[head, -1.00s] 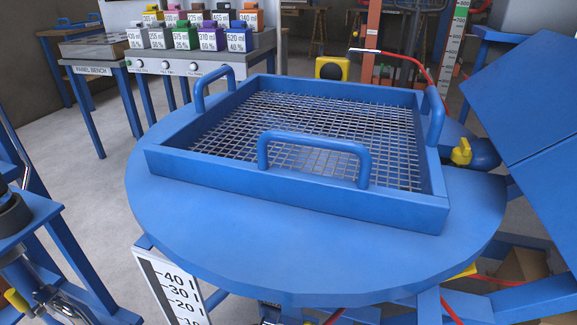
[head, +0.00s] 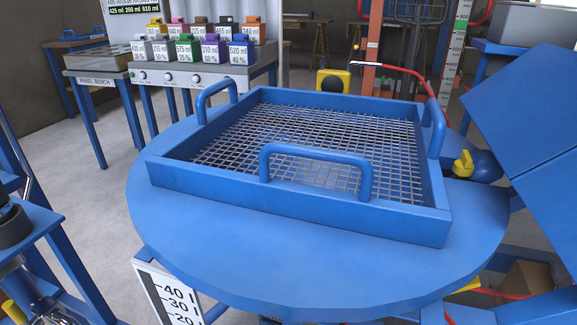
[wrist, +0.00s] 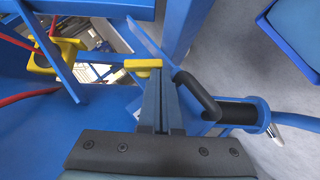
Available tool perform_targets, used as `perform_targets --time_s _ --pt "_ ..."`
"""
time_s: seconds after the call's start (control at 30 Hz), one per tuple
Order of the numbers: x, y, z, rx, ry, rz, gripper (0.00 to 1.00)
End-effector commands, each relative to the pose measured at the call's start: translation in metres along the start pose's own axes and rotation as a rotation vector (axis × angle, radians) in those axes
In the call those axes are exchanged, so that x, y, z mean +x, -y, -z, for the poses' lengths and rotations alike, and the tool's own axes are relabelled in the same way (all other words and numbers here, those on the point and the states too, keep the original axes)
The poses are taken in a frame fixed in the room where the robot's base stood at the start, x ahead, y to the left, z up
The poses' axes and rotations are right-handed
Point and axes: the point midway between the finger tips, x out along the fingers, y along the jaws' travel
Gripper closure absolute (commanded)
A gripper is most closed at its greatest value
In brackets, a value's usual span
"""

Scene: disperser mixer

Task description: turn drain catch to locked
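In the wrist view, my gripper (wrist: 160,88) has its two dark fingers close together, with no clear gap between them. A small yellow block (wrist: 143,65) shows right at the fingertips; I cannot tell whether they touch it. A black bent lever (wrist: 197,95) stands just right of the fingers, beside a black cylinder in a blue sleeve (wrist: 240,113). No label shows which part is the drain catch or how it is set. In the head view, a yellow knob (head: 463,163) sits by a rounded blue part at the right of the round blue top. My gripper does not show there.
The round blue top (head: 300,265) carries a square sieve frame (head: 300,205) with wire mesh and raised handles. In the wrist view, a yellow part (wrist: 60,55) with red hoses is at upper left. Grey floor (wrist: 240,60) is open at upper right.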

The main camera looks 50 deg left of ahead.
Motion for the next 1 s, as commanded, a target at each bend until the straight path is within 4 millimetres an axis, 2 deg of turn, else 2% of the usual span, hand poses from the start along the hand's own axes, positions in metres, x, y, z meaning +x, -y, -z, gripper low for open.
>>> perform_targets --time_s 0.23,0.53,0.8,1.0 --pt "0.001 -0.003 -0.001 0.001 0.001 0.0 1.0" --pt "0.006 -0.018 -0.006 0.003 0.008 -0.008 1.0" --pt "0.008 -0.02 -0.007 0.003 0.011 -0.014 1.0" --pt "-0.003 -0.02 -0.006 0.002 0.009 -0.01 1.0"
